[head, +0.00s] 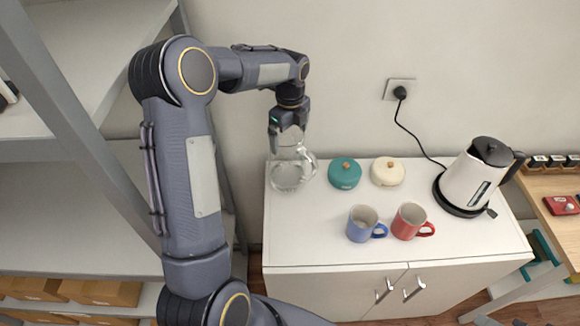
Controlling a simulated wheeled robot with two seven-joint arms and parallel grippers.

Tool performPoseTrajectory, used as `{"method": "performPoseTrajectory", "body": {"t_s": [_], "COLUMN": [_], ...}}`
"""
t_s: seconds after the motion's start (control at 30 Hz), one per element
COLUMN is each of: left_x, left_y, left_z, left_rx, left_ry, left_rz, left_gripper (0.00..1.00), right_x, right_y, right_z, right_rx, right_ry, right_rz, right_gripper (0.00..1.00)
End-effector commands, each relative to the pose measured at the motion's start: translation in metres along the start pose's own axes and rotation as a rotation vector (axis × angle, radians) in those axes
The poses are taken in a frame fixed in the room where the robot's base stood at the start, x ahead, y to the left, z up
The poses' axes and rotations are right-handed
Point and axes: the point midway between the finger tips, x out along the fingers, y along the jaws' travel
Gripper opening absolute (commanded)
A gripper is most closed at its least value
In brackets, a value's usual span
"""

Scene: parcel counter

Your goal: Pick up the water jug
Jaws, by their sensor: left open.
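The water jug (288,176) is clear glass and stands upright at the back left of the white cabinet top, with its handle on the right. My left gripper (287,131) points down at the jug's upper part. It is open, and its fingers overlap the jug's neck in this view. I cannot tell whether they touch the glass. The jug's rim is partly hidden behind the gripper. My right gripper is not in view.
A blue mug (362,224) and a red mug (409,221) are in front. A white kettle (474,179) stands at right. Grey shelving (75,130) is at left.

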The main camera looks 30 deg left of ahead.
Motion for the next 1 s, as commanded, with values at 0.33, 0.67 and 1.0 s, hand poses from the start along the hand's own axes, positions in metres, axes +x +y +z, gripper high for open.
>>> {"method": "performPoseTrajectory", "body": {"t_s": [0.33,0.67,1.0], "left_x": [0.049,0.05,0.05], "left_y": [0.001,0.001,0.001], "left_z": [-0.002,-0.002,-0.002], "left_rx": [-0.002,-0.002,-0.002], "left_ry": [-0.001,-0.001,0.0], "left_rz": [-0.001,-0.001,-0.001], "left_gripper": [1.0,0.95,0.5], "right_x": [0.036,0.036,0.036], "right_y": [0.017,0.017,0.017], "right_z": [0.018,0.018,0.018], "right_rx": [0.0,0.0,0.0], "right_ry": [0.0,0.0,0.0], "right_rz": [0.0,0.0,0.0], "right_gripper": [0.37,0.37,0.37]}}
